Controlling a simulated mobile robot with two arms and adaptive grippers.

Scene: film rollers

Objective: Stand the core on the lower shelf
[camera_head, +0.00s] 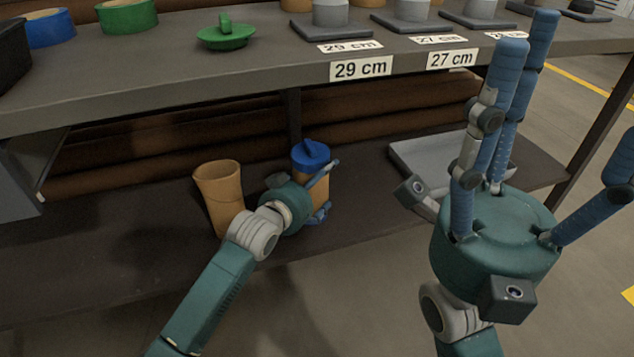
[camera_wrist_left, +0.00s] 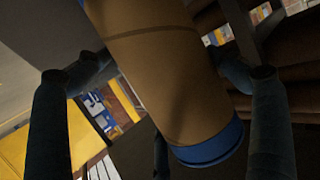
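A brown core with a blue cap (camera_head: 324,187) is upright at the lower shelf (camera_head: 400,222); its lower part is partly hidden by my left gripper (camera_head: 316,197). In the left wrist view the core (camera_wrist_left: 165,75) fills the middle, with its blue end (camera_wrist_left: 210,146) low in the picture. My left gripper's fingers (camera_wrist_left: 160,80) curl in from both sides and appear to press on it. I cannot tell whether its base touches the shelf. Another brown core (camera_head: 220,192), open-topped and without a visible cap, stands to its left. My right gripper (camera_head: 560,110) is open and empty.
The upper shelf (camera_head: 200,75) overhangs, with "29 cm" (camera_head: 361,68) and "27 cm" (camera_head: 452,59) labels. A grey tray (camera_head: 425,153) lies on the lower shelf at right. Brown rolls (camera_head: 140,135) lie behind. A post (camera_head: 294,115) stands behind the capped core. The lower shelf's left front is clear.

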